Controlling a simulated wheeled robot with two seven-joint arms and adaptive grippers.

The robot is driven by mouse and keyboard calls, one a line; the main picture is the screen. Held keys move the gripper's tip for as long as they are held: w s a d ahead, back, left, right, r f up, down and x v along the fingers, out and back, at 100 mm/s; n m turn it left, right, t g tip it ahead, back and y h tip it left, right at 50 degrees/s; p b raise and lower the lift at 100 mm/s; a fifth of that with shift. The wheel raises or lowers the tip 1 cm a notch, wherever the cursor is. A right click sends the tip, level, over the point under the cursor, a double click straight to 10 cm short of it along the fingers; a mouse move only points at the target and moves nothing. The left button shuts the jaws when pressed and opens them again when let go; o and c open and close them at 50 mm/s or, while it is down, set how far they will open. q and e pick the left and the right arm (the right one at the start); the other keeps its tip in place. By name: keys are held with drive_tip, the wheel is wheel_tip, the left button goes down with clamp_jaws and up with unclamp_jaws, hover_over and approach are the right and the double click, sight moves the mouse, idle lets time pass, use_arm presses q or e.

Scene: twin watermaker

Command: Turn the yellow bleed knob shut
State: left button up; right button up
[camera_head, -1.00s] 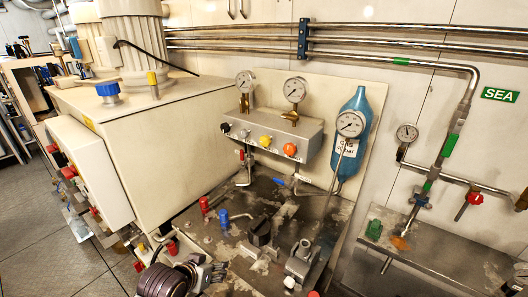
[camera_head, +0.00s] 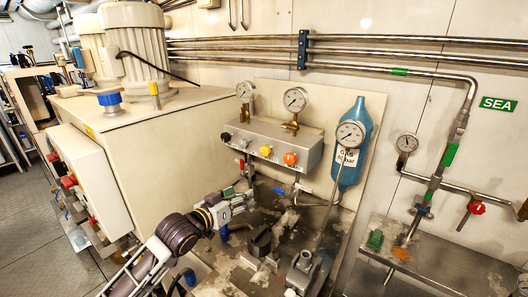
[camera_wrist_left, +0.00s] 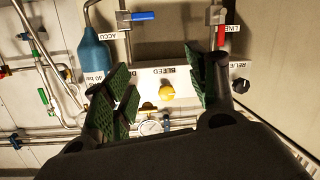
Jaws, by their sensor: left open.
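The yellow bleed knob (camera_head: 265,151) sits on the front of the grey valve block, between a black knob (camera_head: 226,136) and an orange knob (camera_head: 290,159). My left gripper (camera_head: 238,195) is below and in front of the block. In the left wrist view, which is upside down, the yellow knob (camera_wrist_left: 167,90) appears in the gap between the two green-padded fingers of my left gripper (camera_wrist_left: 160,88). The fingers are spread and look clear of the knob. The BLEED label (camera_wrist_left: 160,71) is beside the knob. My right gripper is not in view.
A blue cylinder (camera_head: 352,150) and a gauge (camera_head: 349,134) stand right of the block. In the wrist view, a blue-handled valve (camera_wrist_left: 143,15) and a red-handled valve (camera_wrist_left: 223,36) lie near the fingers. The metal bench (camera_head: 225,270) below carries several fittings.

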use_arm(q)
drive_tip(key=w+r+t+h, duration=0.1)
drive_tip(key=w+r, duration=0.3)
drive_tip(key=r, duration=0.4)
drive_tip(key=shift+r+h, duration=0.35)
drive_tip(key=shift+h, duration=0.35)
drive_tip(key=shift+w, duration=0.1)
approach(263, 151)
drive_tip(key=shift+x, duration=1.4)
drive_tip(key=shift+p+x, duration=0.55)
drive_tip(key=shift+x, duration=3.15)
drive_tip(key=shift+w+d, duration=0.1)
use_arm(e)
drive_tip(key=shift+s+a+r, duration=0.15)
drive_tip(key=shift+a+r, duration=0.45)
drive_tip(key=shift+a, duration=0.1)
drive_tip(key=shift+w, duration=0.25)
